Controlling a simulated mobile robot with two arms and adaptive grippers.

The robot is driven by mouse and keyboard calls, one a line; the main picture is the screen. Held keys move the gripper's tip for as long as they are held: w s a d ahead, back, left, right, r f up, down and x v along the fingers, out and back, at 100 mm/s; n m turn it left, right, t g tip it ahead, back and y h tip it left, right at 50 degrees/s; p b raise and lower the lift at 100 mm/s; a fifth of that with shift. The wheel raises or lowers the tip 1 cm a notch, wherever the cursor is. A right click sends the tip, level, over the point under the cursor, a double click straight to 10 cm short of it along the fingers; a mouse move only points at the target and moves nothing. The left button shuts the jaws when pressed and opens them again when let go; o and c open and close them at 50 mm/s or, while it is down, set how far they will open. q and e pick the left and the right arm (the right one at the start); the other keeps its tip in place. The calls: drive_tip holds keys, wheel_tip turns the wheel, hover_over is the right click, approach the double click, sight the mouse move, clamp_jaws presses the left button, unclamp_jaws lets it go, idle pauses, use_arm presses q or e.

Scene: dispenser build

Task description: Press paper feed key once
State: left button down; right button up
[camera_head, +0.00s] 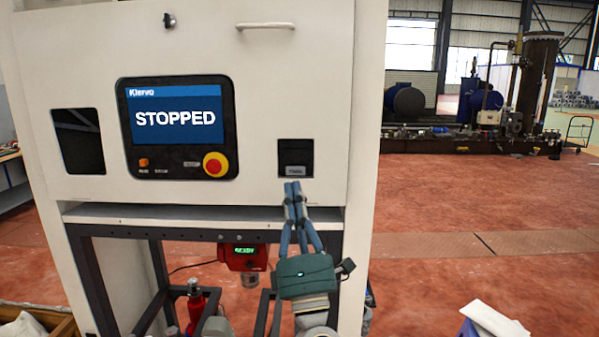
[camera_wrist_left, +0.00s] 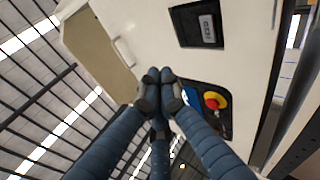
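The white cabinet (camera_head: 240,60) has a small dark recess (camera_head: 295,150) on its right side, with a grey labelled key (camera_head: 296,171) at its lower edge. The label is too small to read surely. The key also shows in the left wrist view (camera_wrist_left: 207,28), near the top. My left gripper (camera_head: 293,186) has its blue fingers together, empty, just below the key in the head view. In the left wrist view its fingertips (camera_wrist_left: 159,76) meet, below and left of the recess. A gap shows there, but the exact distance is unclear. My right gripper is not in view.
A screen (camera_head: 178,116) reads STOPPED, with a red emergency button (camera_head: 215,164) below it on the panel. A cabinet ledge (camera_head: 190,216) runs under the front. A red device (camera_head: 243,257) hangs under it. Open red floor (camera_head: 450,240) lies to the right.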

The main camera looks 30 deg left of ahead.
sight(296, 171)
use_arm(q)
drive_tip(key=shift+w, duration=0.1)
drive_tip(key=w+a+b, duration=0.2)
drive_tip(key=w+a, duration=0.2)
drive_tip(key=w, duration=0.3)
drive_tip(key=shift+w+a, duration=0.2)
drive_tip(key=shift+a, duration=0.1)
drive_tip(key=shift+b, duration=0.35)
idle(1.0)
drive_tip(key=shift+w+a, duration=0.2)
drive_tip(key=shift+w, duration=0.15)
drive_tip(key=shift+w+a+b, duration=0.2)
drive_tip(key=shift+w+b, duration=0.1)
drive_tip(key=shift+b, duration=0.05)
idle(0.7)
idle(0.3)
drive_tip(key=shift+s+d+p, duration=0.3)
drive_tip(key=shift+s+d, duration=0.1)
drive_tip(key=shift+s, duration=0.3)
